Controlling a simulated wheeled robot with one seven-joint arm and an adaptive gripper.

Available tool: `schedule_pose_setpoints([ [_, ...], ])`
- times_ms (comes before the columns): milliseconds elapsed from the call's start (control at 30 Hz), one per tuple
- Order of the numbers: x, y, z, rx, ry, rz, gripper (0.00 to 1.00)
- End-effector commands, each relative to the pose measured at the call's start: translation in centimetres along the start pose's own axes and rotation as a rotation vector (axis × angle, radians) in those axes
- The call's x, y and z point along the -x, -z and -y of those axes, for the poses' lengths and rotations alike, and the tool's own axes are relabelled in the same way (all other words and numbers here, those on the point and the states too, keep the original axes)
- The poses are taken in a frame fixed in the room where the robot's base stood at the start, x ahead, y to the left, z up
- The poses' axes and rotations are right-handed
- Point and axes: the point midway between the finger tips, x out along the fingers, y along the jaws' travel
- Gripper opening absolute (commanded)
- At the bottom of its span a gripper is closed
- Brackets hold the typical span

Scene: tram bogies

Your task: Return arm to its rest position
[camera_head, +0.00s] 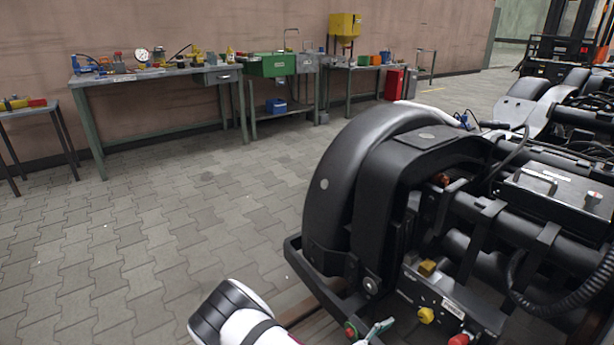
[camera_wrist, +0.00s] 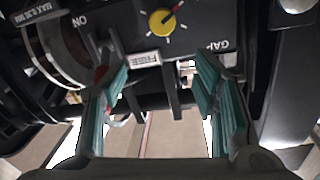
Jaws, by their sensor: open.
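My gripper (camera_wrist: 162,68) is open in the wrist view, its two teal-lined fingers apart with no object held between them. In the head view a teal finger (camera_head: 379,331) shows at the bottom edge, close to the front of the black tram bogie (camera_head: 365,180). My white and black arm link shows at the bottom centre; the rest of the arm is out of frame. In the wrist view a dark panel with a yellow knob (camera_wrist: 162,22) and the upside-down words ON, FREE and GAP lies just beyond the fingertips. Whether the fingers touch it I cannot tell.
The bogie, with its frame bars, a black hose and a yellow button (camera_head: 426,315), fills the right side. Workbenches (camera_head: 160,75) with tools stand along the back wall. A forklift (camera_head: 565,45) is at the far right. The paved floor (camera_head: 170,230) on the left is clear.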

Motion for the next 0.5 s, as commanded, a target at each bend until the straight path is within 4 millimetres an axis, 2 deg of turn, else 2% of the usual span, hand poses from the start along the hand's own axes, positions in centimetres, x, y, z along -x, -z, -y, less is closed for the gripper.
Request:
schedule_pose_setpoints([
  [33,0.1,1.6,0.7,-0.099,-0.047,-0.001,0.54],
  [200,0.5,7.0,1.6,-0.483,-0.231,-0.036,0.54],
  [500,1.3,16.6,1.4,-1.13,-0.546,-0.194,0.54],
])
